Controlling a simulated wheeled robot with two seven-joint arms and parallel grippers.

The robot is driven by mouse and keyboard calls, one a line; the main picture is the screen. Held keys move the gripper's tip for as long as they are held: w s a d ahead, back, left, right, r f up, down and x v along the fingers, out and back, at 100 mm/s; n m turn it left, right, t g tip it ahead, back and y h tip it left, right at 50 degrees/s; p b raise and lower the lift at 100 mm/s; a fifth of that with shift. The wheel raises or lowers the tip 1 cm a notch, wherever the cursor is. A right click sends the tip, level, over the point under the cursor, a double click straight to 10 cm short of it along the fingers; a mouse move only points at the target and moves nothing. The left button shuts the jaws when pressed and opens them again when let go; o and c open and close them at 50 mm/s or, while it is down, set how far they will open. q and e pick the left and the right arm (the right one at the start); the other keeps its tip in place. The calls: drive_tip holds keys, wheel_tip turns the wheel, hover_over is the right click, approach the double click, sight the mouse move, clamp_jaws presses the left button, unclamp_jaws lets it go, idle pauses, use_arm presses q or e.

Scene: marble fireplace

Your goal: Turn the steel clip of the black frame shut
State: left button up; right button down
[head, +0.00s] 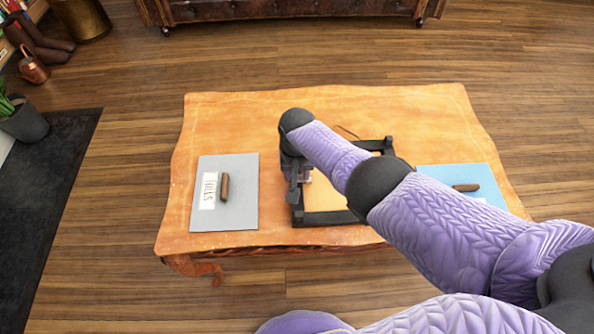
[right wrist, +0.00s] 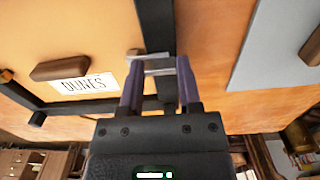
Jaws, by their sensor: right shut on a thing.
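The black frame (head: 330,217) lies on the orange table, partly hidden under my right arm. It also shows in the right wrist view (right wrist: 155,28) with a tan panel (right wrist: 75,30) inside it, bearing a brown handle and a label reading DUNES. The steel clip (right wrist: 150,55) is at the frame's side bar, between the fingertips of my right gripper (right wrist: 159,72). The right gripper (head: 297,190) is shut on the clip, reaching down at the frame's left side in the head view. Much of the clip is hidden, so its angle is hard to tell. My left gripper is not in view.
A grey board (head: 240,190) with a brown handle and a label lies left of the frame. A blue board (head: 430,175) with a similar handle lies to the right, partly behind my arm. The back and left edge of the table (head: 220,115) are clear.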

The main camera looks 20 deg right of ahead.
idle(0.4)
drive_tip(key=shift+c, duration=1.4)
unclamp_jaws()
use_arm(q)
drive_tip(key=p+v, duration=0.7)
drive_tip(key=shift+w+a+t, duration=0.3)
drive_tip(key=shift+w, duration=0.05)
use_arm(e)
wheel_tip(320, 180, up, 10)
